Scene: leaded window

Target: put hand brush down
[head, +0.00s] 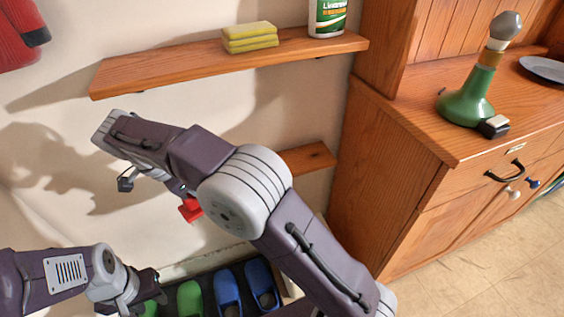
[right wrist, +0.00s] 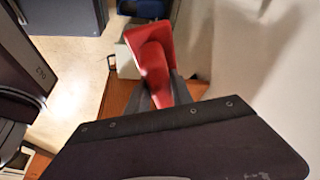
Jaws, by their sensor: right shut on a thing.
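The red hand brush (right wrist: 152,58) is between the dark fingers of my right gripper (right wrist: 163,92) in the right wrist view, and the gripper is shut on it. In the head view a small red part of the brush (head: 191,209) shows below my right arm; my arm hides the rest. A lower wooden shelf (head: 308,158) shows partly behind the arm, to the right of the brush. My left gripper (head: 145,298) is low at the bottom left, near the shoes, and its jaws are unclear.
An upper shelf (head: 160,72) holds a yellow sponge (head: 250,38) and a white-green bottle (head: 327,16). A wooden cabinet (head: 385,165) stands at the right with a green bottle (head: 467,103) on top. Green and blue shoes (head: 262,284) stand below my right arm.

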